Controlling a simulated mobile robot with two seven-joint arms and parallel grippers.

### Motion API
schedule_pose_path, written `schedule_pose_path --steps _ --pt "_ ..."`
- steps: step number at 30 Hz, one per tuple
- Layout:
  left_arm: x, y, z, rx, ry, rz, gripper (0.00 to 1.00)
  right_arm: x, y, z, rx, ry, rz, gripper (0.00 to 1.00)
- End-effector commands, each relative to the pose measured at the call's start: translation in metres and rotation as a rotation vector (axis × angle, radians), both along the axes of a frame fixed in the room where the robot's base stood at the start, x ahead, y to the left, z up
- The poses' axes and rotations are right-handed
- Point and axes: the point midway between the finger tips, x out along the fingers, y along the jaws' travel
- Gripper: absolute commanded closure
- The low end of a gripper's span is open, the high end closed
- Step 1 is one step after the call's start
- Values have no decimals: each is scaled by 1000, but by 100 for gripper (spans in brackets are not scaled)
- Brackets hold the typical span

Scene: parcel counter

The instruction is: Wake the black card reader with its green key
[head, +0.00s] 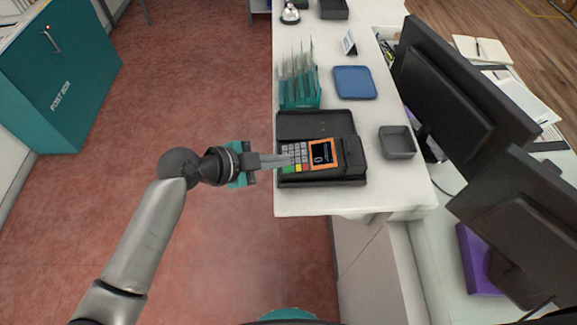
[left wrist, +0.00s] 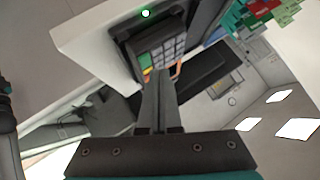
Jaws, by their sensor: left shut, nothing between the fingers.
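My right gripper is not in view.
A black tray (head: 395,143) stands right of the reader; a blue tray (head: 354,82) and a teal rack with cards (head: 301,98) lie behind it. Two dark monitors (head: 460,90) stand at the right.

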Motion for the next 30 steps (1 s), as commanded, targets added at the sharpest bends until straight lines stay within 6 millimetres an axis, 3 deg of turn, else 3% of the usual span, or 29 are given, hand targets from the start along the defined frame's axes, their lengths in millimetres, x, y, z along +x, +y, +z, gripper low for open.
schedule_pose_path --steps 30 --pt "0 -2 -9 0 0 0 100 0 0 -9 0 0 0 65"
